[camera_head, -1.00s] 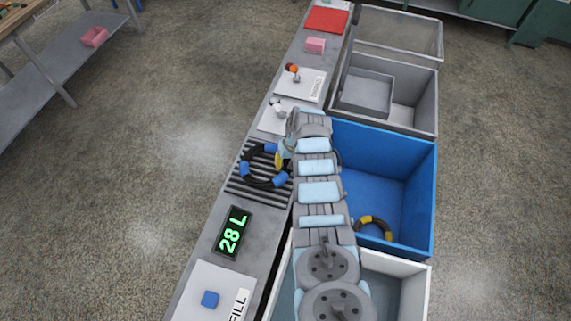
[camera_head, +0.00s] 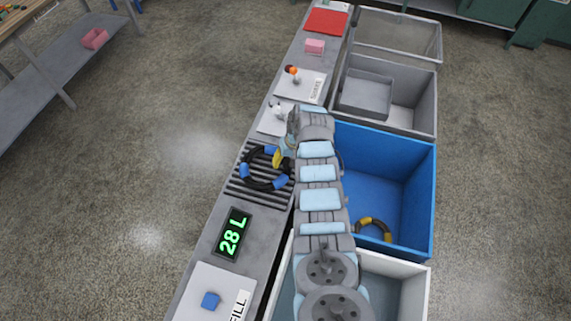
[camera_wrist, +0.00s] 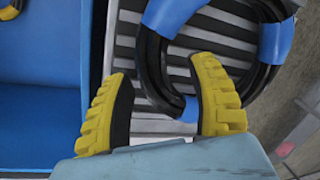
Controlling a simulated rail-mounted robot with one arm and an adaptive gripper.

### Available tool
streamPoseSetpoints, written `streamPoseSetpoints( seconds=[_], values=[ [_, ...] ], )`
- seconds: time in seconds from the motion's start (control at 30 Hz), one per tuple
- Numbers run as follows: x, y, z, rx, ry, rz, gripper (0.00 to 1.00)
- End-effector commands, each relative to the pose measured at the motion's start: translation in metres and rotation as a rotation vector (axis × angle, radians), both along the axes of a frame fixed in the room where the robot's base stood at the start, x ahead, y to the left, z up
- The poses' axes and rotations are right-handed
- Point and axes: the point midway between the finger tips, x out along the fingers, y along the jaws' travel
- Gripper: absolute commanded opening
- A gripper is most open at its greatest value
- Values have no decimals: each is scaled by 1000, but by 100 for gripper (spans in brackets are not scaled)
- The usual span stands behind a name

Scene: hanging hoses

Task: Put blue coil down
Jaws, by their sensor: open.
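The blue coil (camera_head: 248,182) is a black hose ring with blue bands. It lies on the dark slatted grate (camera_head: 239,190) of the long grey bench. In the wrist view, the coil (camera_wrist: 152,62) rests on the grate's slats (camera_wrist: 126,50). My gripper (camera_wrist: 161,68) is open, with its yellow ridged fingers spread wide. One side of the coil runs between the fingers, apart from the left finger. I cannot tell whether the right finger touches it. In the head view, my gripper (camera_head: 283,161) is at the coil's right edge, partly hidden by my arm.
A blue bin (camera_head: 385,150) right of the bench holds a black and yellow coil (camera_head: 374,226). A white bin (camera_head: 415,264) and a grey bin (camera_head: 426,100) stand beside it. A display reading 28 L (camera_head: 232,234) and a lever plate (camera_head: 299,86) are on the bench.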

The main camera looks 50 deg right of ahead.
Motion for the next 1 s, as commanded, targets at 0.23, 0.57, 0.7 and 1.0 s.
streamPoseSetpoints(
  seconds=[0.23,0.57,0.7,1.0],
  values=[
    [-3,-5,29,-2,-3,1,58],
    [-9,-13,73,-5,-4,1,58],
    [-12,-14,87,-1,-2,1,58],
    [-13,-15,95,-1,-2,2,58]
  ],
)
